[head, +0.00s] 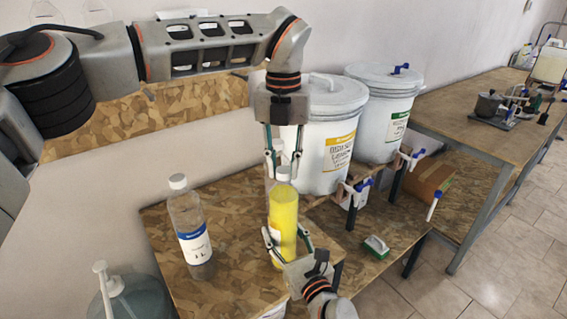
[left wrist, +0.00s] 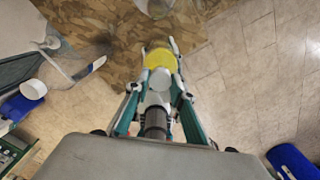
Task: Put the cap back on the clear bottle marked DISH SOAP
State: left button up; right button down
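A clear bottle filled with yellow liquid (head: 284,208) stands upright at the table's front right edge in the head view; it also shows in the left wrist view (left wrist: 157,56). No label can be read on it. My right gripper (head: 286,238) is around its lower body. A white cap (head: 283,173) is at the top of this bottle, between the fingertips of my left gripper (head: 282,168), which points down from above. The cap also shows in the left wrist view (left wrist: 161,79). Whether the cap touches the neck cannot be told. The inner fingertip contacts are partly hidden.
A capped clear bottle with a blue and white label (head: 191,226) stands to the left. A pump bottle (head: 125,292) is at the front left. White lidded drums (head: 326,135) (head: 385,122) stand behind to the right. A green brush (head: 376,246) lies on the lower board.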

pick_arm(q)
grip_shut()
jog(key=o, duration=1)
grip_release()
jog(key=shift+r, duration=0.1)
notch_tip(320, 180, up, 12)
jog(key=shift+f, duration=0.1)
pick_arm(e)
jog(key=c, duration=0.9)
grip_release()
